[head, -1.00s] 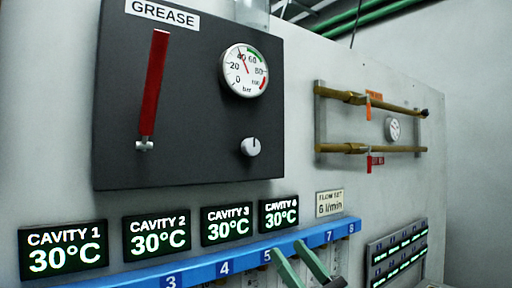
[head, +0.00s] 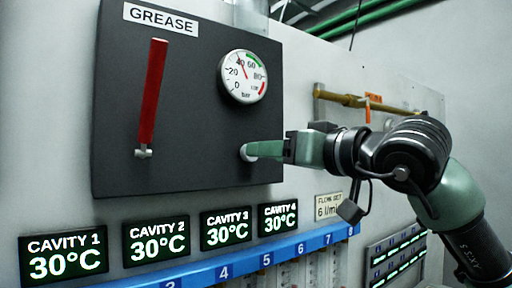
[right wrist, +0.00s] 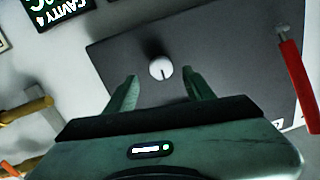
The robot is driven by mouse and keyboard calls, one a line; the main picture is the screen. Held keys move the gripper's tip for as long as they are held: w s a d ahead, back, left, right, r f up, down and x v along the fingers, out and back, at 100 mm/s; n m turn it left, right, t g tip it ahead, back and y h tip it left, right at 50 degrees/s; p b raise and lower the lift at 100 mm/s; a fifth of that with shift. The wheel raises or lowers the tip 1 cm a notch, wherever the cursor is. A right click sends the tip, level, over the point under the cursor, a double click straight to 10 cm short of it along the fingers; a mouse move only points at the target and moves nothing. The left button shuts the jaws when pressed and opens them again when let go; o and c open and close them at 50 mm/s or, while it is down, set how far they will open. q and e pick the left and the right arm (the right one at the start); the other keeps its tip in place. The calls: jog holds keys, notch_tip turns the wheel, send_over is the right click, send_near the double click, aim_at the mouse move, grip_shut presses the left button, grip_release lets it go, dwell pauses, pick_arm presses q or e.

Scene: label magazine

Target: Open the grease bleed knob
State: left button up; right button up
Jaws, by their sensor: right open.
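The grease bleed knob (head: 246,153) is a small round pale knob low on the right of the dark grease panel (head: 195,110). In the right wrist view the knob (right wrist: 161,68) shows whole, with a dark mark on its face. My right gripper (head: 262,149) comes in from the right, its fingers partly covering the knob in the head view. In the right wrist view the gripper (right wrist: 160,76) is open, one finger on each side of the knob, with gaps visible. Contact with the knob cannot be told. My left gripper is not in view.
A red lever (head: 151,92) hangs on the panel's left, and a round gauge (head: 244,77) sits above the knob, needle near 40. A blue numbered rail (head: 245,270) and cavity displays (head: 227,228) lie below. Brass pipes (head: 350,99) are behind my right arm.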

jog(key=p+x, duration=0.1)
jog(key=x, duration=0.4)
jog(key=shift+p, duration=0.4)
jog(key=shift+c, duration=0.2)
grip_shut()
jog(key=shift+s+m+t+b, duration=0.1)
jog(key=shift+m+t+b, duration=0.2)
jog(key=shift+m+b, duration=3.6)
jog(key=shift+m+t+b, duration=0.3)
jog(key=shift+m+b, duration=2.1)
jog(key=shift+m, duration=3)
